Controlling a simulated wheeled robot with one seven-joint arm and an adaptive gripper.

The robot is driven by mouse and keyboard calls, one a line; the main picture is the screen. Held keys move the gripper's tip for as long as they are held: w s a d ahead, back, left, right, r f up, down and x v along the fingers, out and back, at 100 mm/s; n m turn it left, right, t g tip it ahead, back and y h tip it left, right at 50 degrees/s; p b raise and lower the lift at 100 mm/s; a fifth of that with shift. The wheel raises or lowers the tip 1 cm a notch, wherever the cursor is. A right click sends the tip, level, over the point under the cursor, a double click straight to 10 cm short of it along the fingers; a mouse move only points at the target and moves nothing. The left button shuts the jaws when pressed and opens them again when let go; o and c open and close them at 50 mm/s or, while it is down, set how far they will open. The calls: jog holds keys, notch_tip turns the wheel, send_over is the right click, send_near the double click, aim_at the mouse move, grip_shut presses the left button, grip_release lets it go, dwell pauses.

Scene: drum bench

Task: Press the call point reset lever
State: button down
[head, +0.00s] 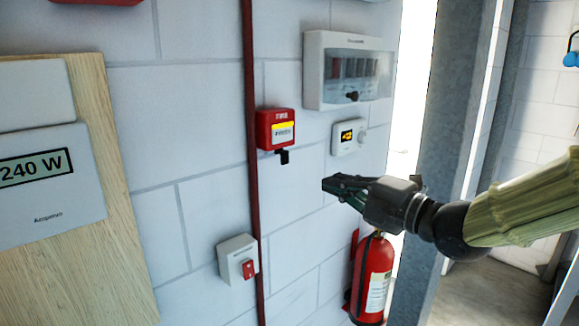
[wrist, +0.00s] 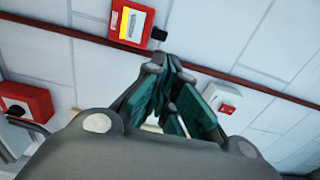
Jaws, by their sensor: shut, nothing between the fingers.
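The call point (head: 276,129) is a red box with a yellow and white label on the white block wall, just right of a red pipe. Its black reset lever (head: 283,157) sticks out below the box. In the wrist view the call point (wrist: 130,22) is at the top, with the black lever (wrist: 159,34) at its right side. My gripper (head: 327,184) is shut and empty, to the right of and lower than the lever in the head view. In the wrist view my fingertips (wrist: 168,64) show just below the lever, apart from it in the picture.
A breaker box (head: 345,70) and a small thermostat-like unit (head: 348,136) are right of the call point. A white box with a red switch (head: 239,259) is lower left. A fire extinguisher (head: 372,277) hangs below my gripper. The red pipe (head: 252,190) runs vertically.

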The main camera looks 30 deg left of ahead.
aim_at(285, 158)
jog(key=shift+a, duration=0.1)
jog(key=p+x, duration=0.6)
jog(key=x, duration=0.8)
jog(key=shift+p, duration=0.35)
jog(key=shift+f, duration=0.15)
